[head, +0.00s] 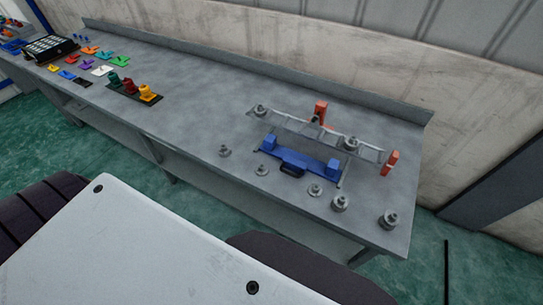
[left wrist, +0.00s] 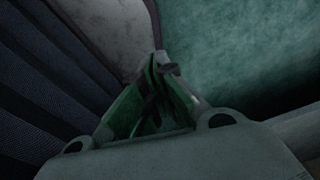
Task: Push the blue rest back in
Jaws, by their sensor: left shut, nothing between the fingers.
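The blue rest (head: 304,159) lies on the grey bench at the right, with a raised block at each end and a dark handle (head: 292,170) on its front side. It sits pulled out in front of a clear rail frame (head: 320,136) with orange-red end pieces (head: 390,162). My left gripper (left wrist: 163,75) shows only in the left wrist view; it is shut and empty, low over the green floor, away from the bench. My right gripper is not in view.
Several metal weights (head: 339,203) stand along the bench's front edge near the rest, and others sit on the rail frame. Coloured parts (head: 97,64) and a black case (head: 50,48) are at the far left.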

